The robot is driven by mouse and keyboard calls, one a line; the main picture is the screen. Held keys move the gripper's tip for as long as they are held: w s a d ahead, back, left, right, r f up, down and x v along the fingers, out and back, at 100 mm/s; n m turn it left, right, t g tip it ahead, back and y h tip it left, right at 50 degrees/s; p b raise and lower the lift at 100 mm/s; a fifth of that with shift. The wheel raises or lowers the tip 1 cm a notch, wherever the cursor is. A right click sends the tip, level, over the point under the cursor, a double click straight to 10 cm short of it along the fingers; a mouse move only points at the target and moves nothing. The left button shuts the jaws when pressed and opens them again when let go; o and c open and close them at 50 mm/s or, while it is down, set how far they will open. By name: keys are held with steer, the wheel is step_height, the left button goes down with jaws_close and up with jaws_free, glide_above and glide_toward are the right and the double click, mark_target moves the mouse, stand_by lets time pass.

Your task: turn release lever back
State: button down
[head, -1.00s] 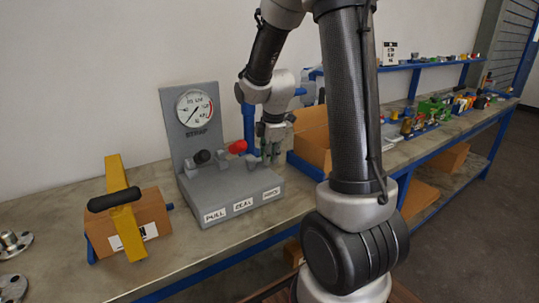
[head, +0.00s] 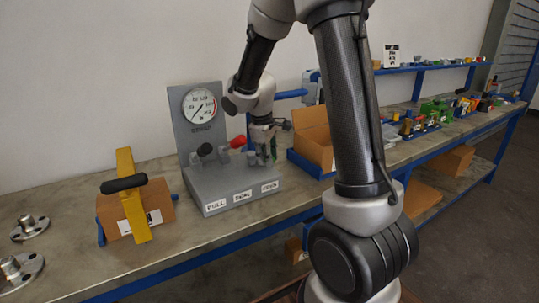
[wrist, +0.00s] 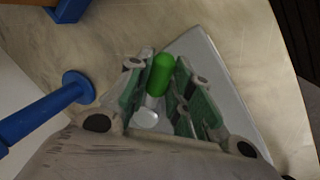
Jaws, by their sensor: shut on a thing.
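A grey tool station (head: 240,190) with a dial gauge (head: 200,105) stands on the bench. It has a black-knobbed lever (head: 205,149), a red-knobbed lever (head: 237,142) and, at the right end, a green-knobbed lever (wrist: 161,74). I cannot tell from the small front labels which one is the release lever. My gripper (head: 269,157) points down at the right end of the station. In the wrist view my gripper (wrist: 168,90) has its fingers on both sides of the green knob, shut on it. In the head view the fingers mostly hide this lever.
A blue post and rail (wrist: 45,112) run close beside my gripper. An open cardboard box (head: 312,135) stands right of the station. A yellow-banded block (head: 135,205) with a black handle and metal flanges (head: 30,228) are to the left.

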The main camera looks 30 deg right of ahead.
steer(key=shift+s+a+m+g, duration=0.25)
steer(key=shift+a+m, duration=0.25)
steer(key=shift+m, duration=0.5)
steer(key=shift+s+a+m+g, duration=0.2)
steer(key=shift+a+m, duration=0.3)
steer(key=shift+m, duration=0.5)
steer(key=c, duration=1.3)
jaws_free()
steer(key=shift+o, duration=0.2)
steer(key=w+v, duration=0.1)
steer(key=v, duration=1.1)
steer(key=shift+s+a, duration=0.25)
steer(key=shift+s, duration=0.2)
